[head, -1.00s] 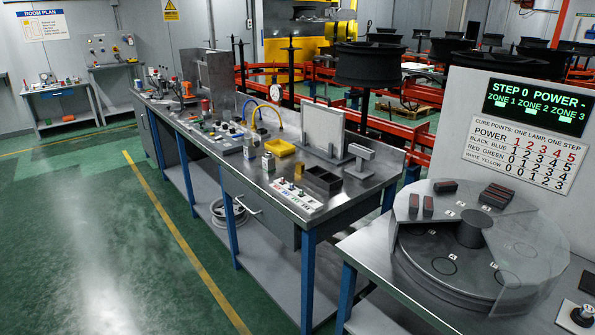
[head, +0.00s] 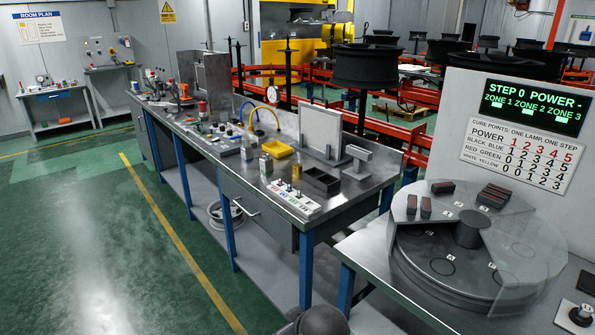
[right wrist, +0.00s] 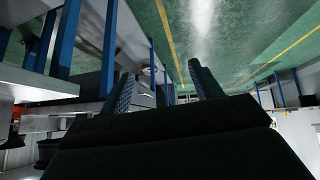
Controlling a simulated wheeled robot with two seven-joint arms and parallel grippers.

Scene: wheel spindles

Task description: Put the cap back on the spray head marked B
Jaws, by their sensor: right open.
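My right gripper (right wrist: 163,88) shows in the right wrist view, its two dark ribbed fingers apart with nothing between them. It is clear of the bench objects. In the head view a long steel workbench (head: 237,187) carries a white labelled strip (head: 291,201) with several small coloured-top pieces. Two small bottle-like items (head: 265,165) stand behind it, near a yellow tray (head: 278,149). I cannot tell which item is the spray head marked B or its cap; the markings are too small to read. My left gripper is not in view.
A dark open box (head: 320,182) and a grey stand (head: 359,162) sit at the bench's near end. A round turntable (head: 447,266) with dark blocks stands at the right, below a lit display (head: 534,106). Green floor (head: 95,245) at the left is clear.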

